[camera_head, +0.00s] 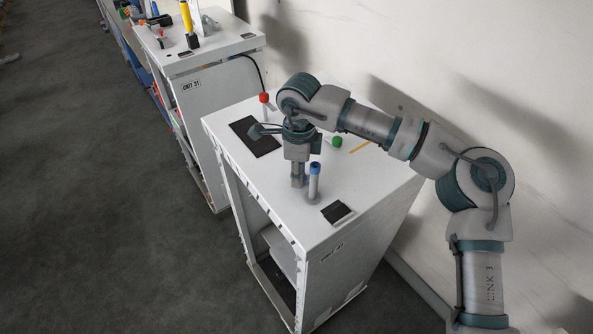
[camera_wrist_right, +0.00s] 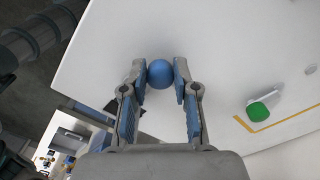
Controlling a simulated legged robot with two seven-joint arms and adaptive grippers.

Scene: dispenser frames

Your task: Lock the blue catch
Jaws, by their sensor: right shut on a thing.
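The blue catch shows in the wrist view as a round blue knob (camera_wrist_right: 160,74) between the fingertips of my right gripper (camera_wrist_right: 160,67), which is shut on it. In the head view, my right gripper (camera_head: 299,183) points down over the white cabinet top (camera_head: 370,195). Close to its right there is a blue-topped grey upright piece (camera_head: 315,169); I cannot tell how the fingers overlap it there. The lower part of the catch is hidden in the wrist view. My left gripper is in neither view.
A green knob (camera_head: 337,142) lies beside a yellow line (camera_head: 361,146) on the cabinet top, behind my gripper. A red knob (camera_head: 265,98) stands at the back. Dark pads (camera_head: 337,212) lie on the top. Another cabinet (camera_head: 207,115) stands left, with a wall behind.

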